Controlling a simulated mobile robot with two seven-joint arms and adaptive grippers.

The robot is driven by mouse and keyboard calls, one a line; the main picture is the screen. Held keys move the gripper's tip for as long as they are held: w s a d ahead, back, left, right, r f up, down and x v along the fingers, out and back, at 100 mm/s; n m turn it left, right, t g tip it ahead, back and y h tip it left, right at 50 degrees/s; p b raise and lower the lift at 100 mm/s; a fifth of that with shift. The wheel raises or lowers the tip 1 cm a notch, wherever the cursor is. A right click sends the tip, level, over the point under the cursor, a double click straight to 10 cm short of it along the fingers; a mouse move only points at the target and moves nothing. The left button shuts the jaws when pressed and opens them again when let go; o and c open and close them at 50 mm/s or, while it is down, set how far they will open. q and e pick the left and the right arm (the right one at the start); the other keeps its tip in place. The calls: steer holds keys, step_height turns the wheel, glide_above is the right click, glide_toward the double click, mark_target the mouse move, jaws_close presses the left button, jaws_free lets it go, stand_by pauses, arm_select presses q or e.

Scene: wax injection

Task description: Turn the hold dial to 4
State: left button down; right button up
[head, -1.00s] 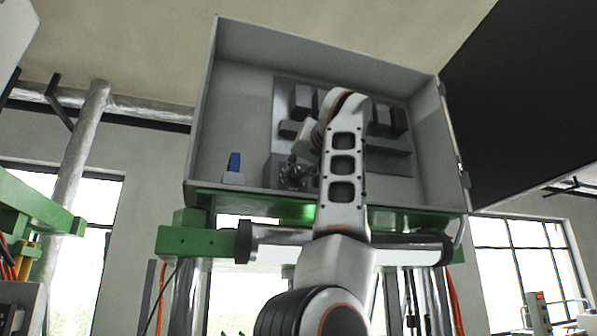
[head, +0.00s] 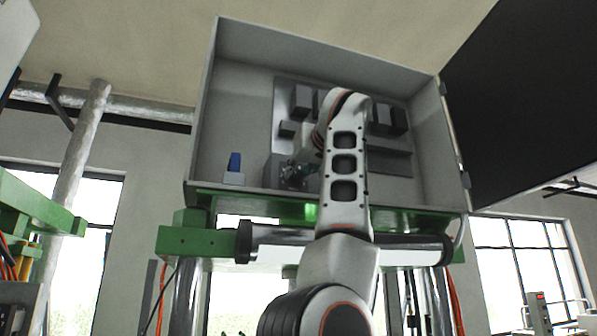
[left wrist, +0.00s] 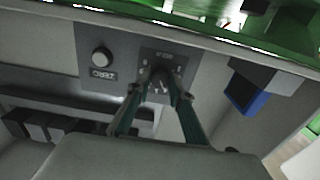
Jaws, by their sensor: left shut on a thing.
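The hold dial (left wrist: 159,74) is a small dark knob on a grey plate (left wrist: 187,60) with an upside-down label, seen in the left wrist view. My left gripper (left wrist: 161,84) has its two fingers on either side of the dial and is shut on it. The fingers cover much of the dial, and I cannot read its setting. In the head view my left gripper (head: 293,176) is at the lower left of the panel inside the open cabinet, and the dial cannot be made out there. My right gripper is not in view.
A blue switch (head: 234,161) stands on the cabinet floor, left of my gripper. The grey cabinet (head: 232,100) has side walls around my arm, and its dark door (head: 525,100) hangs open at the right.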

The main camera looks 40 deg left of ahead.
arm_select(q)
steer(key=shift+w+f, duration=0.1)
steer(key=shift+f, duration=0.1)
steer(key=c, duration=1.8)
jaws_free()
steer(key=shift+r, duration=0.1)
steer(key=shift+d, duration=0.1)
steer(key=v, duration=1.2)
